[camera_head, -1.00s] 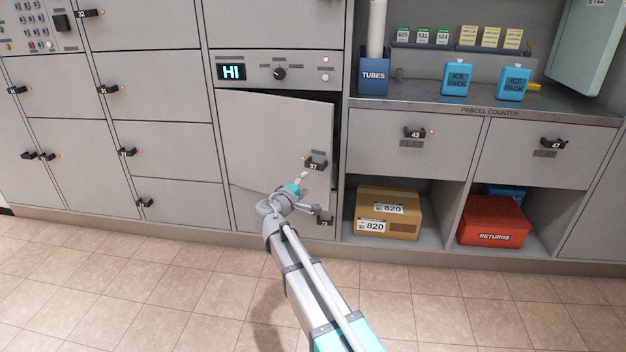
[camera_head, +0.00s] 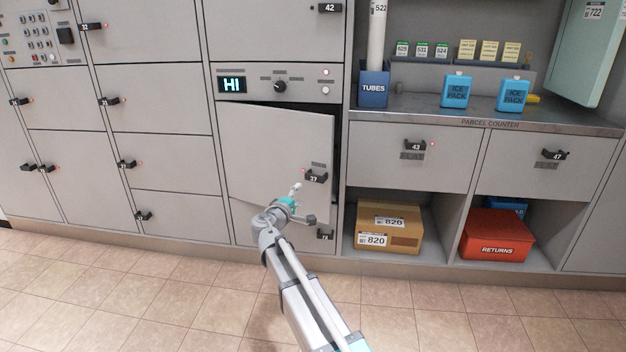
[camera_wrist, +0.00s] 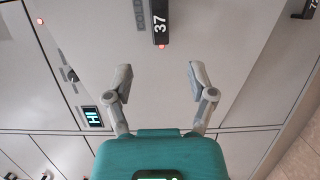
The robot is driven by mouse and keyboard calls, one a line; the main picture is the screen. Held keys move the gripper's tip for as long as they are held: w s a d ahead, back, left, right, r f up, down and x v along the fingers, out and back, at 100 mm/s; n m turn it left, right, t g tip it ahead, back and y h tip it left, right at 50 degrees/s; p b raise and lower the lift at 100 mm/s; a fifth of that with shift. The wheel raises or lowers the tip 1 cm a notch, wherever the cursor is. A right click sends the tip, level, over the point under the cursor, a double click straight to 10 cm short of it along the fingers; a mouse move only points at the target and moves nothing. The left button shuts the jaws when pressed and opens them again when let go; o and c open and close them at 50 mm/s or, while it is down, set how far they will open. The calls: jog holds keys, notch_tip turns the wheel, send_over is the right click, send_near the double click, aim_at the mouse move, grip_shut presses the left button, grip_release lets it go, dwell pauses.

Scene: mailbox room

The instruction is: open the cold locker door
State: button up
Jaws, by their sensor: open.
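The cold locker door (camera_head: 272,150) is the grey door below the panel that reads "HI". It stands slightly ajar, with a dark gap along its top and right edges. Its black handle, marked 37 (camera_head: 316,176), is near its right side and also shows in the wrist view (camera_wrist: 160,22), beside lettering that is partly readable as "COLD". My gripper (camera_head: 297,189) is in front of the door, a little left of and below the handle. In the wrist view my gripper (camera_wrist: 157,78) has its two fingers spread apart and empty, with the handle beyond their tips.
The control panel (camera_head: 276,85) with a knob is above the door. To the right are the parcel counter (camera_head: 420,108), drawer 43 (camera_head: 405,158), a cardboard box (camera_head: 388,229) and a red returns bin (camera_head: 495,236). Open tiled floor (camera_head: 130,300) lies in front.

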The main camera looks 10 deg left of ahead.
aim_at(314, 179)
jog(key=x, duration=1.2)
jog(key=shift+w+d, duration=0.1)
grip_shut()
dwell(0.4)
